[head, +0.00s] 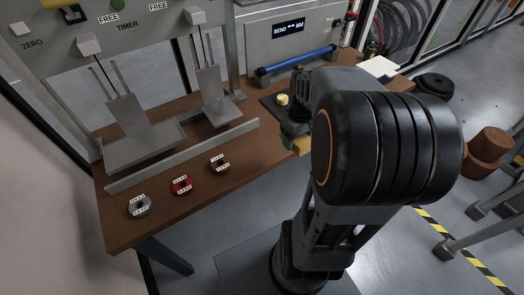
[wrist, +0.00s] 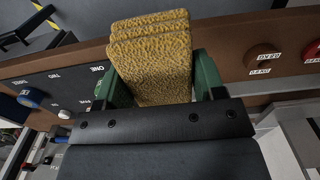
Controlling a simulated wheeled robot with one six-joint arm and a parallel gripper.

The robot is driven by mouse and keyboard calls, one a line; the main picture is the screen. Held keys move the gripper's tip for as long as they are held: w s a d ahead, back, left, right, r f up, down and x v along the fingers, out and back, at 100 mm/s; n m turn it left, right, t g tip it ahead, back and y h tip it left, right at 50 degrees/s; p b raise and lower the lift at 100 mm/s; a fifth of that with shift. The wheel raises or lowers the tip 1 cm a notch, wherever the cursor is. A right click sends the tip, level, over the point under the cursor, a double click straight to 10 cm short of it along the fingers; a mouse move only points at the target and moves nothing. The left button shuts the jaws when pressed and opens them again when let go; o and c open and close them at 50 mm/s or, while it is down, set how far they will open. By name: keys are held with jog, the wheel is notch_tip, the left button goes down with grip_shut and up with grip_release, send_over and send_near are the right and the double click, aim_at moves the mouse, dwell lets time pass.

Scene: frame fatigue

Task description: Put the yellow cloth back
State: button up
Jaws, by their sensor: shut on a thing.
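The yellow cloth (wrist: 150,60) is a folded, textured, layered block in the wrist view. My gripper (wrist: 158,88) is shut on it, with a green finger on each side. In the head view a small yellow-brown part of the cloth (head: 300,147) shows below my gripper (head: 294,128), at the bench's front edge. My own arm hides most of the cloth and gripper there.
Labelled discs in grey (head: 139,206), red (head: 181,185) and brown (head: 220,163) lie on the brown bench (head: 135,232). A low metal rail (head: 185,155) runs behind them. A yellow round piece (head: 282,99) sits near a blue roller (head: 297,61).

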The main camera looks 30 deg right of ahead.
jog(key=shift+s, duration=0.15)
jog(key=w+a+f, duration=0.4)
jog(key=w, duration=0.5)
send_over(262, 147)
jog(key=s, duration=0.1)
jog(key=f, duration=0.4)
jog(key=shift+d+f, duration=0.25)
jog(key=f, duration=0.2)
jog(key=w+f, duration=0.1)
jog(key=shift+a+f, duration=0.2)
jog(key=shift+a, duration=0.05)
jog(key=shift+f, duration=0.35)
jog(key=shift+f, duration=0.1)
